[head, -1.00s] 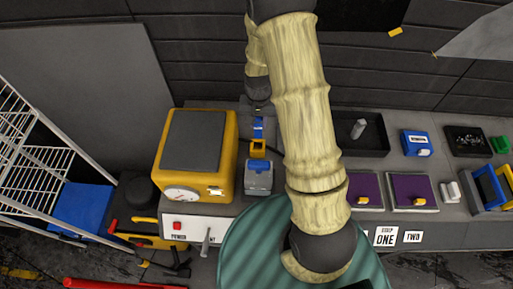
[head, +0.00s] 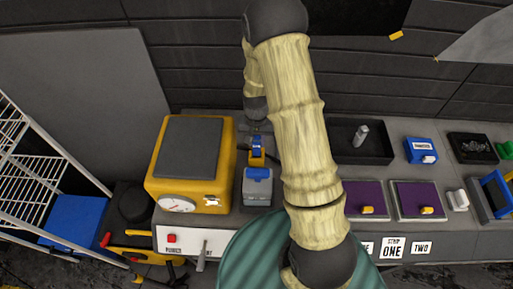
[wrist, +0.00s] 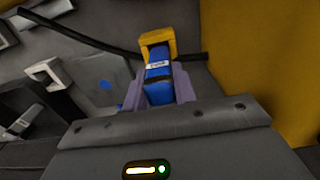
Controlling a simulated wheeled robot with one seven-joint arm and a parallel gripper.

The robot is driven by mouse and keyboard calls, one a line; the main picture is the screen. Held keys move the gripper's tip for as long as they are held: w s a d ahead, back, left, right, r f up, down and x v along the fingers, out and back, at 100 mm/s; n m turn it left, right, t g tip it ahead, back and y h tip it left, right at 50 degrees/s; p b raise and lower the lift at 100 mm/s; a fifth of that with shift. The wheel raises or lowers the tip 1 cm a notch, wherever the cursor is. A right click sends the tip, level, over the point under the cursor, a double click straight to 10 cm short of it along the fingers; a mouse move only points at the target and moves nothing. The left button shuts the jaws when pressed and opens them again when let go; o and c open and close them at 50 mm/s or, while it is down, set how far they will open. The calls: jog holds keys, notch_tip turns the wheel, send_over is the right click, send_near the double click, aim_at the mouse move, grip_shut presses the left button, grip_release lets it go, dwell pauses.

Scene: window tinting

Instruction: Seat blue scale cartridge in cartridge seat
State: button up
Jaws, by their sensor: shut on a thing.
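The blue cartridge (wrist: 157,90), with a white label, is held between the two lavender fingers of my gripper (wrist: 159,72) in the wrist view. A yellow loop (wrist: 157,43) shows at its far end. In the head view the blue cartridge (head: 257,146) is just below my gripper (head: 256,134), with the yellow part below it. A grey block with a blue top (head: 257,188), perhaps the cartridge seat, stands directly in front. I cannot tell whether the cartridge touches it. My gripper is shut on the cartridge.
A yellow machine (head: 188,160) with a dial stands close on the left. A black tray (head: 350,150) and two purple pads (head: 365,197) lie to the right, partly behind my arm. A black cable (wrist: 80,38) runs behind the cartridge in the wrist view.

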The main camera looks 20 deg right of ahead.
aim_at(256, 146)
jog(key=shift+f+b, duration=1.35)
jog(key=shift+f, duration=0.5)
jog(key=shift+f, duration=0.15)
jog(key=o, duration=1)
notch_tip(256, 146, up, 12)
jog(key=b, duration=0.3)
jog(key=shift+r, duration=0.2)
jog(key=shift+s, duration=0.1)
